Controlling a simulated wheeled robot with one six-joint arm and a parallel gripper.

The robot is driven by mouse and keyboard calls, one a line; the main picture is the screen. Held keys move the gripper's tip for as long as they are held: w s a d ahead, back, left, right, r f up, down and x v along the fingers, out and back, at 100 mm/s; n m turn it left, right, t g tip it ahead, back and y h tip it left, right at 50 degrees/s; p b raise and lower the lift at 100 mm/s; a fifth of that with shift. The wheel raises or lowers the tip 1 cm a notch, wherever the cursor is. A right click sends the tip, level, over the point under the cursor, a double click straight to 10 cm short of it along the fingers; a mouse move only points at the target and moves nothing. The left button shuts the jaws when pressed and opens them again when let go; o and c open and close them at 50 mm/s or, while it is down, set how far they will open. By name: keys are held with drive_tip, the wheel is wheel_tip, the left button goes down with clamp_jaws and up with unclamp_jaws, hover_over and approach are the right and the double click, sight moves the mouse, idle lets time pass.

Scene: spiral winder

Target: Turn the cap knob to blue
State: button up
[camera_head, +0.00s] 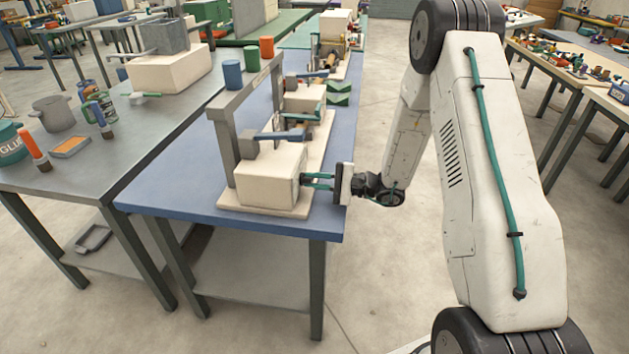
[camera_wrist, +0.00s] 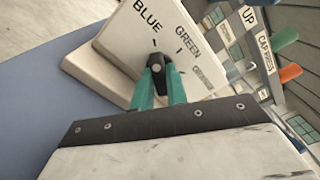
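The cream machine box (camera_head: 268,172) stands on a base plate at the near end of the blue table. In the wrist view its end panel (camera_wrist: 200,45) carries the words BLUE and GREEN and a third, blurred label, with dark tick marks. The small black cap knob (camera_wrist: 156,61) sits below these labels. My gripper (camera_wrist: 157,72) has its two teal fingers on either side of the knob, apparently shut on it. In the head view my gripper (camera_head: 312,181) reaches the box's right end face. The fingers hide part of the knob, and I cannot tell which label it points at.
A grey frame (camera_head: 228,135) rises behind the box, with blue, green and orange cylinders on top. More machine parts line the blue table (camera_head: 170,196). A grey bench (camera_head: 80,165) with bottles stands left. The floor right of the table is clear around my arm.

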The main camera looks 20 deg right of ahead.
drive_tip(key=o, duration=0.4)
drive_tip(key=v, duration=0.8)
drive_tip(key=shift+w, duration=0.1)
drive_tip(key=shift+f, duration=0.1)
